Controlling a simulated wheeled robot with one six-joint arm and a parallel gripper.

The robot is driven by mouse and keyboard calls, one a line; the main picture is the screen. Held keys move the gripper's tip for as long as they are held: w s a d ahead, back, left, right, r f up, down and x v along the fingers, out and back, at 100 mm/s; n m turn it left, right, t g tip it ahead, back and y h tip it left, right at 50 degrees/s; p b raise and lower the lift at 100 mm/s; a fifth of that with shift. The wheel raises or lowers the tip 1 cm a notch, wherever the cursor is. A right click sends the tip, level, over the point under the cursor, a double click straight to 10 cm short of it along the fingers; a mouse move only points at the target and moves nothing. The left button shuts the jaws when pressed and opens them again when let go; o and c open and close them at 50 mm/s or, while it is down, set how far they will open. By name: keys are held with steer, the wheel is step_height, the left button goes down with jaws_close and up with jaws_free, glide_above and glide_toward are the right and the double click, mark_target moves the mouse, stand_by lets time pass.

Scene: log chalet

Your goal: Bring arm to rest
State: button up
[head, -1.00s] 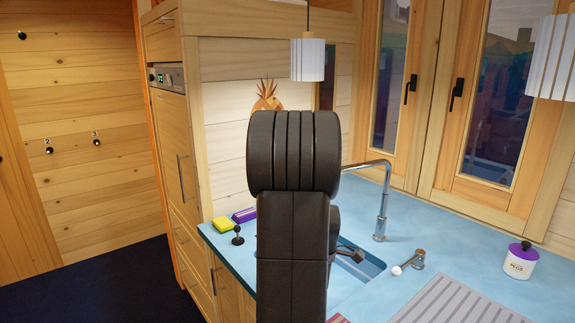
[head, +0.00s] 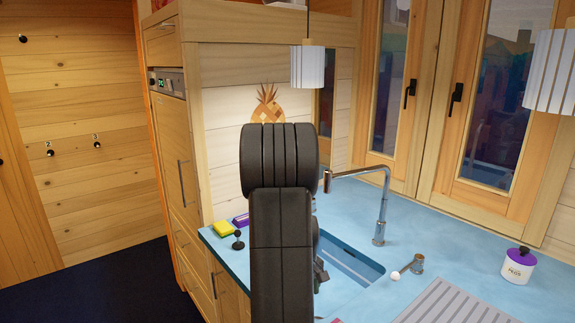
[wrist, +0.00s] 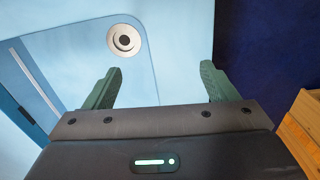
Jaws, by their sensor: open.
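My arm rises dark in the middle of the head view and hides part of the counter and sink. My gripper shows in the wrist view (wrist: 162,80) with two green fingers spread apart and nothing between them. In the head view only a small dark part of it shows at the right edge of my arm, over the near side of the sink. Beyond the fingers, the wrist view shows light blue surfaces and a round metal drain-like disc (wrist: 124,40).
The blue counter (head: 440,240) holds a sink (head: 350,263), a tall tap (head: 382,205), a white jar with a purple lid (head: 518,264) and a ribbed grey drainboard (head: 455,305). A lamp (head: 309,67) hangs above. Dark floor is free at left.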

steer(key=a+m, duration=0.1)
steer(key=f+m, duration=0.1)
steer(key=w+a+m+p, duration=0.1)
steer(key=m, duration=0.1)
steer(key=shift+w+a+f, duration=0.1)
steer(key=shift+a+f, duration=0.15)
steer(key=shift+a, duration=0.05)
steer(key=shift+w+a+f+m+p, duration=0.2)
steer(key=shift+a+f+m, duration=0.15)
steer(key=shift+m, duration=0.4)
steer(key=shift+w+a+f+m+p, duration=0.1)
steer(key=shift+w+a+f+m, duration=0.1)
steer(key=shift+a+m, duration=0.4)
steer(key=shift+d, duration=0.2)
steer(key=shift+s, duration=0.1)
